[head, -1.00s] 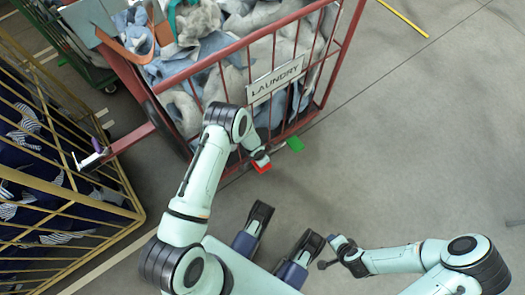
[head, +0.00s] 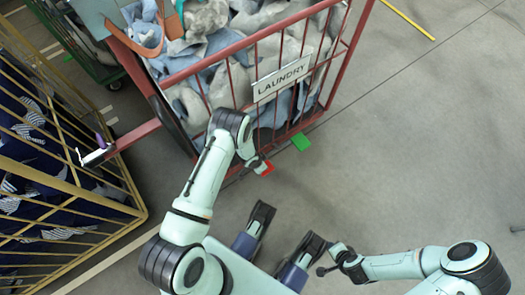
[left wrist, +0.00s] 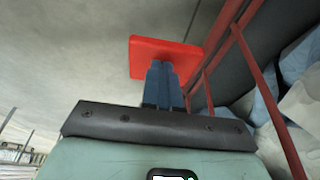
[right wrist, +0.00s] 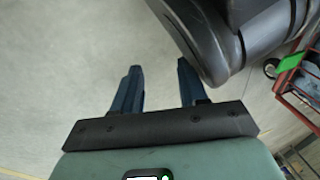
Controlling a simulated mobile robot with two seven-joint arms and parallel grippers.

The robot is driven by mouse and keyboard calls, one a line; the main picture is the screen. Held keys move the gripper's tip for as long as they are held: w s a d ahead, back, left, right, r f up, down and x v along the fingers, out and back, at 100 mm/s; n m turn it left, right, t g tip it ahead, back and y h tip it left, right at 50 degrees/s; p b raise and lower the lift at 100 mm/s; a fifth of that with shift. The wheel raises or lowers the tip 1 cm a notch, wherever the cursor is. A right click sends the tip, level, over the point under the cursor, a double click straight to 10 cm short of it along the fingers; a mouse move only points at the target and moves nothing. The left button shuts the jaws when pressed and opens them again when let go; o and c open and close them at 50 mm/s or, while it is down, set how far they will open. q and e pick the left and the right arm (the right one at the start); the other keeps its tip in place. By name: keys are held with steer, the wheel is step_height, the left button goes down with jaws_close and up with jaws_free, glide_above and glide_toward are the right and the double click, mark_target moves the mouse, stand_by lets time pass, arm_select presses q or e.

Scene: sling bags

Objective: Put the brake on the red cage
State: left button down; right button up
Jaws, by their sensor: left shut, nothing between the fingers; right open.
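The red cage (head: 268,50) is full of grey and blue laundry and bears a LAUNDRY sign. At the foot of its near side are a red pedal (head: 267,169) and a green pedal (head: 301,141). My left gripper (head: 257,163) is shut and empty, with its fingertips at the red pedal and overlapping it in view. The left wrist view shows the closed fingers (left wrist: 163,75) against the red pedal (left wrist: 165,55); I cannot tell how firmly they touch. My right gripper (right wrist: 155,78) is open and empty, away from the cage.
A yellow cage (head: 75,220) with dark blue bags stands at the left. A green cart (head: 95,70) is at the upper left. The red cage's bar with a white handle (head: 97,155) sticks out toward the yellow cage.

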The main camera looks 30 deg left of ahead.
arm_select(q)
steer(key=f, duration=0.2)
steer(key=s+f+b, duration=0.1)
steer(key=shift+a, duration=0.25)
steer(key=shift+s+f+t, duration=0.1)
steer(key=shift+f+t, duration=0.25)
steer(key=shift+t, duration=0.15)
steer(key=shift+f+h+b, duration=0.2)
steer(key=shift+h+b, duration=0.1)
steer(key=shift+b, duration=0.05)
steer(key=shift+f+b, duration=0.35)
steer(key=shift+f, duration=0.25)
arm_select(e)
steer(key=s+f+g, duration=0.2)
steer(key=s+f, duration=0.2)
steer(key=s, duration=0.1)
steer(key=shift+s+d, duration=0.2)
steer(key=shift+d, duration=0.2)
arm_select(q)
steer(key=p+v, duration=0.6)
steer(key=v, duration=0.1)
steer(key=shift+s+r, duration=0.15)
steer(key=shift+r, duration=0.15)
arm_select(e)
steer(key=w+a+r+t, duration=0.2)
steer(key=w+r, duration=0.4)
steer(key=r, duration=0.3)
steer(key=shift+a, duration=0.35)
